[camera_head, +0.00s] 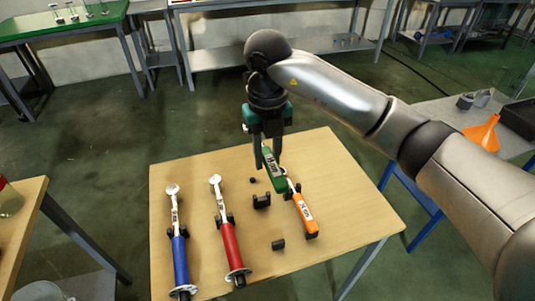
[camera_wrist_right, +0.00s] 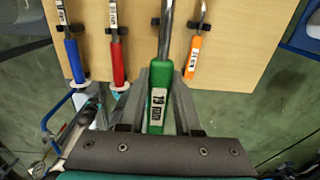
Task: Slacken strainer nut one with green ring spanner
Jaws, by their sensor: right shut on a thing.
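My right gripper (camera_head: 265,160) is shut on the green ring spanner (camera_head: 273,172) and holds it above the wooden table (camera_head: 185,270). In the right wrist view the spanner's green handle (camera_wrist_right: 157,107), with a white label, sits between the fingers. Its metal shaft (camera_wrist_right: 166,28) points away and its far end is out of that view. My left gripper is not in view. I cannot make out a strainer nut in either view.
Blue (camera_head: 180,262), red (camera_head: 231,245) and orange (camera_head: 304,213) handled tools lie in black holders on the table. Empty black holders (camera_head: 261,201) stand between red and orange. An orange funnel (camera_head: 484,133) stands on a bench at right.

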